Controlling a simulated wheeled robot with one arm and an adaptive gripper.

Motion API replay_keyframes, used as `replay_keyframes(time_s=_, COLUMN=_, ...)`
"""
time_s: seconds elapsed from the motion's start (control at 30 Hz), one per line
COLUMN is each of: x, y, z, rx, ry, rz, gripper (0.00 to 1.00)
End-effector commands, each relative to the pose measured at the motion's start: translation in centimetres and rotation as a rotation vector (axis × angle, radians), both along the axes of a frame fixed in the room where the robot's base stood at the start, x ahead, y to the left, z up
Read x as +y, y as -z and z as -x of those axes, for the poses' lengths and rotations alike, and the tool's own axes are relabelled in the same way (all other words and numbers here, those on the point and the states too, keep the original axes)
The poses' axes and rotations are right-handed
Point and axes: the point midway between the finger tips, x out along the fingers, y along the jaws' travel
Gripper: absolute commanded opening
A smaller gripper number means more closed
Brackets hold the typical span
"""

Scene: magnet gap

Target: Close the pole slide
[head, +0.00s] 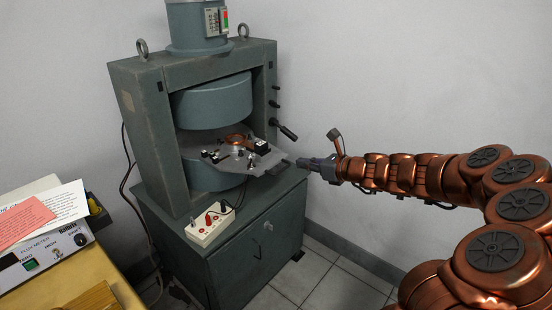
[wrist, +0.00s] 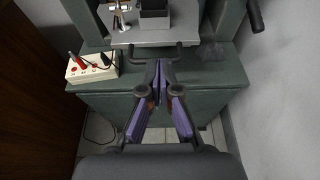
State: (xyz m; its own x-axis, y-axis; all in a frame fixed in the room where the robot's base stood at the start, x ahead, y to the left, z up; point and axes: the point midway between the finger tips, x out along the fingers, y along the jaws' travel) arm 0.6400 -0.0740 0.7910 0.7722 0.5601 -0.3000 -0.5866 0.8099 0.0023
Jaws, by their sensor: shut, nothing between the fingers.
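The pole slide (head: 270,160) is a flat grey plate that sticks out from between the two round grey pole pieces of the magnet. It carries a copper coil (head: 235,141) and small fittings. In the wrist view the slide (wrist: 195,33) shows at the top, with a dark bar handle (wrist: 188,47) along its front edge. My gripper (head: 290,162) is at the slide's front right in the head view. In the wrist view my gripper (wrist: 160,64) has its fingertips together, near the handle. I cannot tell whether they touch it.
The magnet frame (head: 150,140) stands on a grey-green cabinet (head: 255,245). A white socket box (head: 210,224) with red and black plugs sits on the cabinet top, left of my gripper. A dark lever (head: 284,130) juts from the frame's right side. A flux meter (head: 45,255) is at lower left.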

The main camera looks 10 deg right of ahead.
Motion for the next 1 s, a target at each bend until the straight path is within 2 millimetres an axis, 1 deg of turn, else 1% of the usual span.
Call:
replay_keyframes(time_s=0.1, x=0.9, y=0.5, z=-1.2, rx=-0.001, ry=-0.001, rz=0.002, gripper=0.0)
replay_keyframes(time_s=0.6, x=4.5, y=2.4, z=-6.0, rx=-0.001, ry=-0.003, rz=0.003, gripper=0.0)
replay_keyframes(time_s=0.8, x=5.8, y=2.4, z=-7.8, rx=0.001, ry=-0.004, rz=0.003, gripper=0.0)
replay_keyframes(time_s=1.0, x=6.4, y=2.2, z=-8.8, rx=-0.002, ry=-0.001, rz=0.003, gripper=0.0)
